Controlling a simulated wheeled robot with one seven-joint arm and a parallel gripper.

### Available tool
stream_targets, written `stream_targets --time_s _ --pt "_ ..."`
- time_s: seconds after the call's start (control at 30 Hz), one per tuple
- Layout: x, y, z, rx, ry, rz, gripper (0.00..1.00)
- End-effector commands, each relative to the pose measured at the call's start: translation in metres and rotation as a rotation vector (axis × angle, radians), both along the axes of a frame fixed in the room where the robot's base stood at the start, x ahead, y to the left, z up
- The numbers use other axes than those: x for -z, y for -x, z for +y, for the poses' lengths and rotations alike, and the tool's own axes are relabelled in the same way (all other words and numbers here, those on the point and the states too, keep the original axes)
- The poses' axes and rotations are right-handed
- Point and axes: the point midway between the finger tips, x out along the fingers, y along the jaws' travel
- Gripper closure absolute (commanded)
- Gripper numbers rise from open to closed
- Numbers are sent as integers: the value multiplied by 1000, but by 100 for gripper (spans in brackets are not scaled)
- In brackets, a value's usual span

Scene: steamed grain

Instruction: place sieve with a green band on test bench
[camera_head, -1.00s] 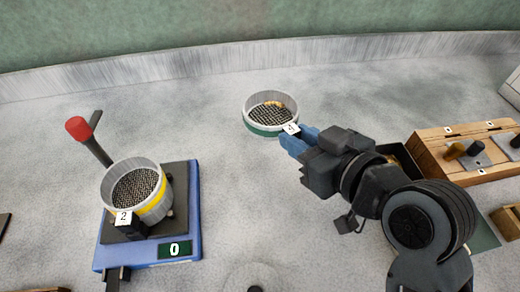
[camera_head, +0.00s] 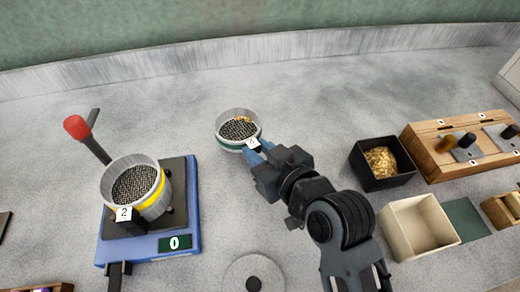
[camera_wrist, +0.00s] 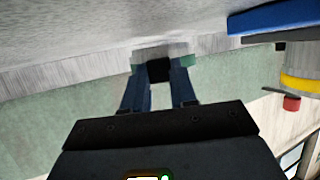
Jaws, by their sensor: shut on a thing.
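The sieve with a green band (camera_head: 228,147) is a round grey-walled mesh sieve with a few golden grains on its mesh. My gripper (camera_head: 256,148) is shut on the sieve's small dark tab, which bears a white number label. In the wrist view, my blue fingers (camera_wrist: 158,88) close on either side of the black tab (camera_wrist: 159,70), with bits of green band (camera_wrist: 188,61) beside it. The sieve looks level; I cannot tell whether it touches the grey bench top (camera_head: 320,105).
A blue device (camera_head: 150,248) with a red-knobbed lever (camera_head: 77,128) carries a yellow-banded sieve (camera_head: 155,192) at left. A black box of grain (camera_head: 365,176), a cream box (camera_head: 403,236) and a wooden block (camera_head: 425,153) stand right. A grey disc (camera_head: 240,272) lies front centre. The bench between is clear.

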Motion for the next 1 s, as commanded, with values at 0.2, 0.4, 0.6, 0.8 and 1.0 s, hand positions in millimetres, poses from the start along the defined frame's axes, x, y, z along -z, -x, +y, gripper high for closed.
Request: stream_targets --time_s 0.2,0.4,0.6,0.8,1.0 --pt "5 0 0 0 -1 -1 100" --pt "10 0 0 0 0 0 100" --pt "13 0 -1 1 0 1 100" --pt "15 0 0 0 2 5 54" --pt "17 1 0 1 3 7 48"
